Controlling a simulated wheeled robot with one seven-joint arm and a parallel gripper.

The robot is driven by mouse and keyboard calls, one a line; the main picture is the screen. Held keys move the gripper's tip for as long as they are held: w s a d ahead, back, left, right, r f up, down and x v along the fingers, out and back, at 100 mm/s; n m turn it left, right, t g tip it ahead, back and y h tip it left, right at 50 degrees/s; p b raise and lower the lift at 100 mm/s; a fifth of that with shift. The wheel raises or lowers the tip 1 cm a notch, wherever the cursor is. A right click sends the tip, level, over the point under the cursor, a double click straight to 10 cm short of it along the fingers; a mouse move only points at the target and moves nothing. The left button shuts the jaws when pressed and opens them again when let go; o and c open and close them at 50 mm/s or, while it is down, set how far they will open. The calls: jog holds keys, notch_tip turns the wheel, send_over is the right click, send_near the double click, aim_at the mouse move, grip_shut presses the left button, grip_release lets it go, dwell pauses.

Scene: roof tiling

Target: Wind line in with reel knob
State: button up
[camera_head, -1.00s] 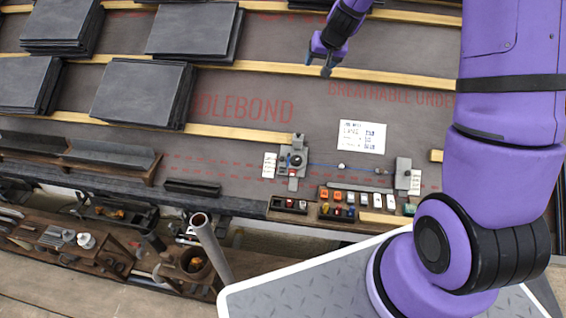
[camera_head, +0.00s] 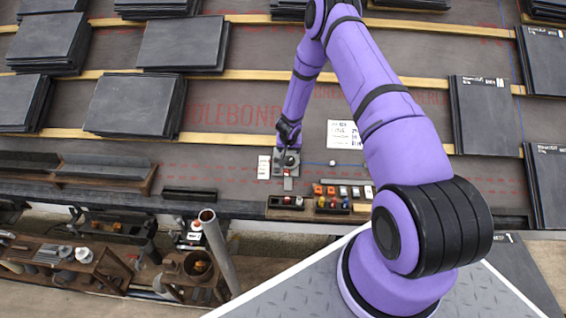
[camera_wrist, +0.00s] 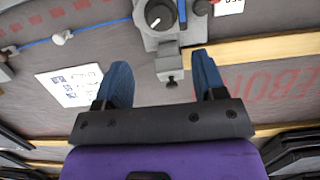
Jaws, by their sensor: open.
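The grey reel (camera_head: 291,174) sits on the dark underlay, left of my arm in the head view. In the wrist view its round dark knob (camera_wrist: 159,15) with a white mark shows at the top. The blue line (camera_head: 312,163) runs right from the reel in the head view and passes a small pale bead (camera_head: 332,163); it also shows at the left in the wrist view (camera_wrist: 38,43). My gripper (camera_wrist: 163,78) is open and empty, with its blue fingers apart, short of the knob in the wrist view. In the head view my gripper (camera_head: 288,142) partly covers the reel.
A white card (camera_head: 342,134) lies beyond the line. A small label (camera_head: 264,167) lies left of the reel. Trays with coloured pieces (camera_head: 332,208) stand at the near edge. Timber battens (camera_head: 230,139) and slate stacks (camera_head: 131,104) surround the area.

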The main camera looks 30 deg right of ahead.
aim_at(289, 160)
jog(key=x, duration=1.1)
jog(key=shift+s, duration=0.1)
jog(key=shift+c, duration=0.2)
jog(key=c, duration=0.9)
jog(key=shift+o, duration=0.2)
jog(key=shift+m, duration=0.3)
